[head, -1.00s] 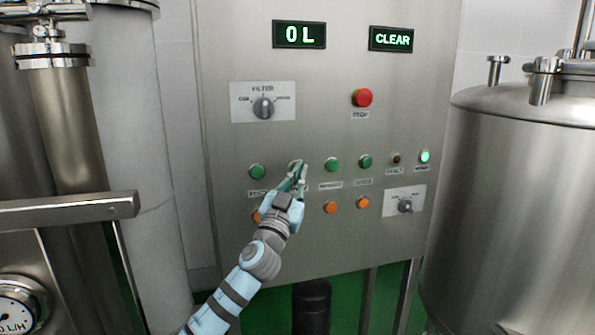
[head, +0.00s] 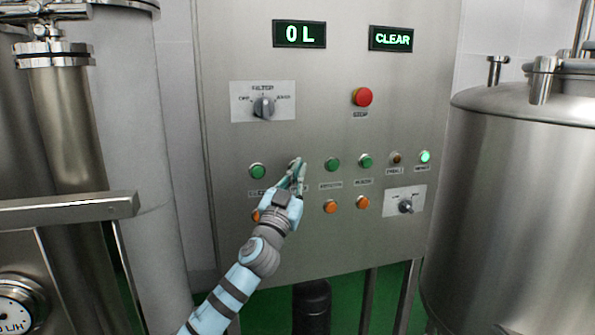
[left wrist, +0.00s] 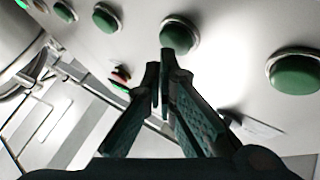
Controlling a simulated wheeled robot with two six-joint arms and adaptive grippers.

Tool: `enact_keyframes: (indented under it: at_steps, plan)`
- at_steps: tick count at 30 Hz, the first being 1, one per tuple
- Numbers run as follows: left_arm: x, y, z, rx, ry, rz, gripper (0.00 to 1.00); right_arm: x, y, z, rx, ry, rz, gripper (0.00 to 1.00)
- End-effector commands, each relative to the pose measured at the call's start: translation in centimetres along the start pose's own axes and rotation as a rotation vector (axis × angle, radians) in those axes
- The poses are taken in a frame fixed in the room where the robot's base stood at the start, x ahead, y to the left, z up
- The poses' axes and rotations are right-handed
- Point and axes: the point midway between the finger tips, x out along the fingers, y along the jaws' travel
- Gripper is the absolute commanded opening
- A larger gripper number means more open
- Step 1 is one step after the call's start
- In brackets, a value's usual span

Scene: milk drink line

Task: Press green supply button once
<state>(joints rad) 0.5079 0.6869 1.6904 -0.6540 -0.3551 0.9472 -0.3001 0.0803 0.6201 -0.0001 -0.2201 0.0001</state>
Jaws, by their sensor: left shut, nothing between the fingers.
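A steel control panel (head: 310,130) has a row of green buttons. The second green button from the left (head: 293,163) is partly hidden behind the fingertips of my left gripper (head: 301,163). In the left wrist view this button (left wrist: 180,33) shows just beyond the tips of the left gripper (left wrist: 165,62). The left gripper is shut and empty. Whether its tips touch the button cannot be told. The other green buttons are at the left (head: 257,171) and to the right (head: 332,164), (head: 365,161). The small labels are too blurred to read surely. My right gripper is not in view.
Displays read "0 L" (head: 299,34) and "CLEAR" (head: 391,39). A filter knob (head: 263,107) and red stop button (head: 362,97) sit above the row. Orange buttons (head: 330,206) sit below it. A lit green lamp (head: 424,156) is at right. Steel tanks (head: 525,200) flank the panel.

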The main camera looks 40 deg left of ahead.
Motion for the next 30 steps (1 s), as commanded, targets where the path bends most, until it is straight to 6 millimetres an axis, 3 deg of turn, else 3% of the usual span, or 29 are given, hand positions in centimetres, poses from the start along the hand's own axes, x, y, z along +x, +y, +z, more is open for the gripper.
enact_keyframes:
  at_steps: [30]
  plan:
    - [0.55, -0.40, 0.42, 0.001, 0.000, 0.000, 0.00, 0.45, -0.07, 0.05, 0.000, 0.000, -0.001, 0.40]
